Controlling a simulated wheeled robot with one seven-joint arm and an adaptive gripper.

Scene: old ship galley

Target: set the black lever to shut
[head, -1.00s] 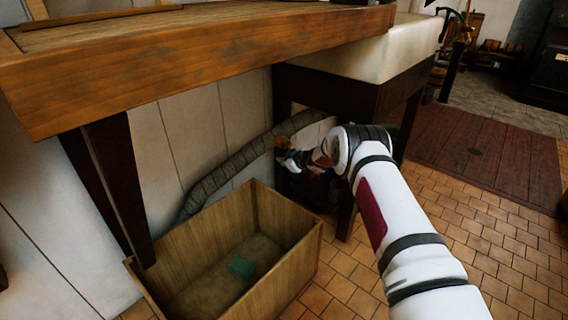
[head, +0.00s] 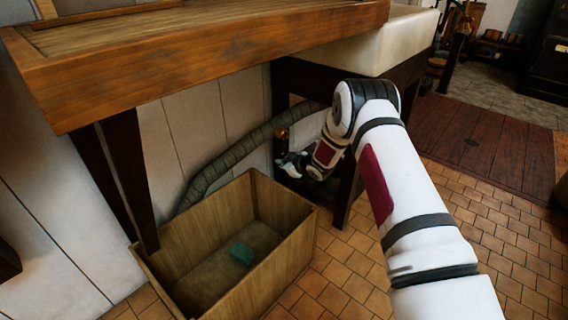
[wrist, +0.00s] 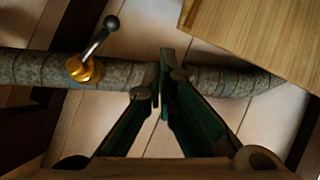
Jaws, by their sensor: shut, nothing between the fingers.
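The lever (wrist: 100,38) is a grey arm with a dark ball knob. It rises from a brass valve body (wrist: 85,71) on a lagged pipe (wrist: 35,68) in the wrist view. It slants up and to the right, across the pipe's line. In the head view only the brass part (head: 281,133) shows, small under the counter; I cannot make out the lever there. My gripper (wrist: 163,68) is shut and empty, over the pipe to the right of the valve and apart from the lever. It also shows in the head view (head: 285,163), just below the brass part.
A wooden box (head: 290,262) with a small green thing (head: 241,253) inside stands on the tiles; its edge also fills the wrist view's upper right (wrist: 265,35). A wooden counter (head: 220,60) and a white sink (head: 400,45) overhang the pipe. Dark legs (head: 118,180) stand beneath.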

